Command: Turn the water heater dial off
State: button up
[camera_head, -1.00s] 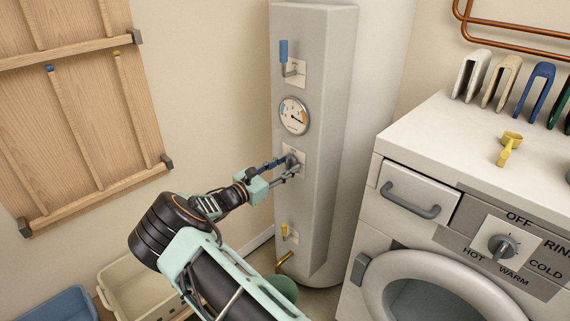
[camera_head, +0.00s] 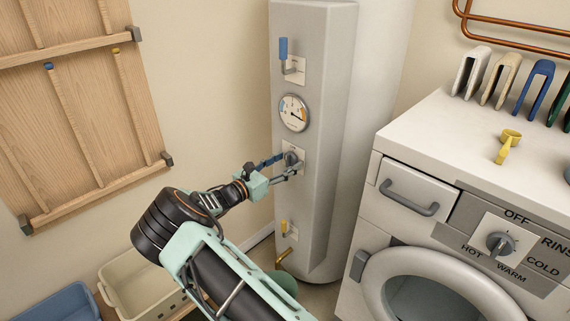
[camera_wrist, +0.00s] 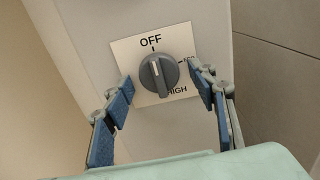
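The water heater (camera_head: 315,210) is a tall pale grey unit in the middle of the head view. Its grey dial (camera_wrist: 159,73) sits on a white plate marked OFF at the top, another label at the right, partly covered by a finger, and HIGH at the lower right. The dial's ridge stands nearly upright, its upper end by the OFF mark. The dial also shows in the head view (camera_head: 291,158). My gripper (camera_wrist: 162,80) is open, its blue-padded fingers on either side of the dial with visible gaps. It holds nothing.
Above the dial are a round gauge (camera_head: 294,113) and a blue-handled lever (camera_head: 284,52). A yellow-handled lever (camera_head: 284,228) is below. A washing machine (camera_head: 375,190) with its own dial (camera_head: 500,244) stands close on the right. Bins (camera_head: 135,278) are at lower left.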

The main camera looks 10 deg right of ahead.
jog(key=v, duration=1.2)
dwell(0.3)
